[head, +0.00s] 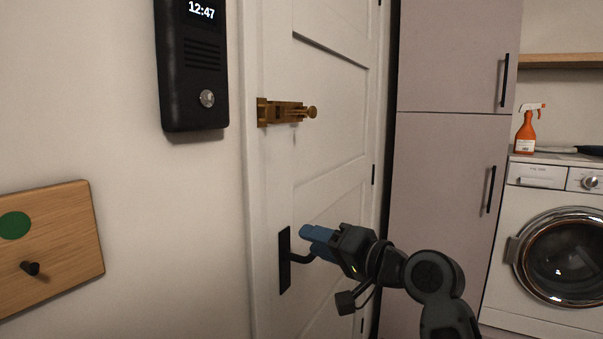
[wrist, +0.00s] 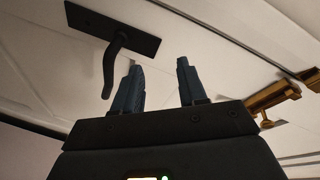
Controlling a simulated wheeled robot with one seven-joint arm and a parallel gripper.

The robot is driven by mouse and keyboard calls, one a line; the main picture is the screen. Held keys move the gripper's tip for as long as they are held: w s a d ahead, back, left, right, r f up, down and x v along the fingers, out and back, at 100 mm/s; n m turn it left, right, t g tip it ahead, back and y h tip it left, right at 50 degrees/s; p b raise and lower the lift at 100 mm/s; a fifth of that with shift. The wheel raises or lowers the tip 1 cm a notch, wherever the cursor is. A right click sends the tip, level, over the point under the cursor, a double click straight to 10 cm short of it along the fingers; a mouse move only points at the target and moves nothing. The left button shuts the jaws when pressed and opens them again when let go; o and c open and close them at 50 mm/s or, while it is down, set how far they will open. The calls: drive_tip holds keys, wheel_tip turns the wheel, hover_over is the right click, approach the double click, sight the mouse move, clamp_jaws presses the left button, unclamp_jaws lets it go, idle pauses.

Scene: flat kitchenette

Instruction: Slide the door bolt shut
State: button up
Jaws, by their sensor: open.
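The brass door bolt (head: 285,112) is mounted on the white door's left edge, high up, with a round knob (head: 312,112) at its right end. Whether its bar reaches into the piece on the frame (head: 262,112) is too small to tell. My gripper (head: 308,236) is well below the bolt, in front of the door beside the black handle. In the wrist view the blue fingers of my gripper (wrist: 160,66) are apart with nothing between them. The bolt (wrist: 270,97) also shows there, right of the fingers and apart from them.
The black door handle (head: 285,262) is close to my fingers; its lever (wrist: 108,70) is beside the left finger in the wrist view. A black intercom (head: 191,70) hangs left of the door. A tall cabinet (head: 440,160) stands right. The door between handle and bolt is clear.

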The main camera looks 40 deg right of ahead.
drive_tip(key=w+d+r+n+y, duration=0.1)
drive_tip(key=w+d+r+y, duration=0.15)
drive_tip(key=r, duration=1.05)
drive_tip(key=n+y, duration=0.2)
approach(315, 113)
drive_tip(key=x, duration=0.5)
drive_tip(key=shift+w, duration=0.1)
drive_tip(key=shift+w+a+r, duration=0.1)
drive_tip(key=shift+w+r, duration=0.05)
drive_tip(key=shift+r, duration=0.05)
drive_tip(key=p+x, duration=0.1)
drive_tip(key=x, duration=0.6)
drive_tip(key=shift+w+f, duration=0.15)
drive_tip(key=shift+f, duration=0.05)
clamp_jaws()
